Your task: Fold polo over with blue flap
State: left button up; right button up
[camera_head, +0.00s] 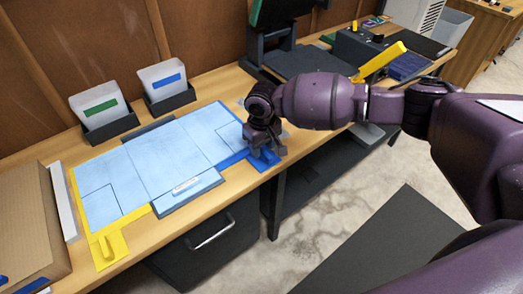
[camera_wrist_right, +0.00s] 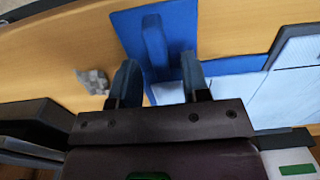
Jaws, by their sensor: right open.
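A light blue, flat spread (camera_head: 150,160) with darker lines covers the folding board; I take it to be the polo, though board and cloth are hard to tell apart. The blue flap (camera_head: 235,158) is at its right end, lying flat and partly hidden by my right gripper (camera_head: 264,153). In the wrist view the blue flap (camera_wrist_right: 190,30) has a raised blue handle (camera_wrist_right: 153,42). My right gripper (camera_wrist_right: 160,82) is open, its fingers pointing at the flap, with the handle just ahead between them. A yellow flap (camera_head: 110,245) is at the left end. My left gripper is not in view.
Two bins, one with a green label (camera_head: 100,112) and one with a blue label (camera_head: 168,85), stand behind the board. A cardboard box (camera_head: 30,225) is at left. A small grey crumpled item (camera_wrist_right: 93,80) lies beside the blue flap. The table's front edge is close.

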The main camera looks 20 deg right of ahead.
jog(key=shift+f, duration=0.95)
grip_shut()
